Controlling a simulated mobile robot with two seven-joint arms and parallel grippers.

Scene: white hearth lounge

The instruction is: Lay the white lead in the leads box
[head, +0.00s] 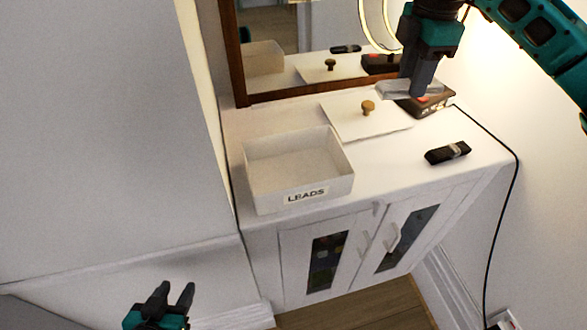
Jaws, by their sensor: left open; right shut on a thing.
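The leads box (254,193) is a white open box with a "LEADS" label on its front, standing on the left part of the white cabinet top; its visible inside is empty. My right gripper (420,88) is above the back right of the cabinet, shut on a pale, elongated bundle, the white lead (395,88). The fingers cover part of the lead. It is held to the right of the box, apart from it. My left gripper (176,292) is open and empty at the bottom left, below the cabinet top and away from the box.
A white lid (349,122) with a brass knob (368,107) lies right of the box. A dark device (432,105) with a cord is beneath my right gripper. A black bundled lead (440,156) lies near the right edge. A wood-framed mirror (241,75) stands behind.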

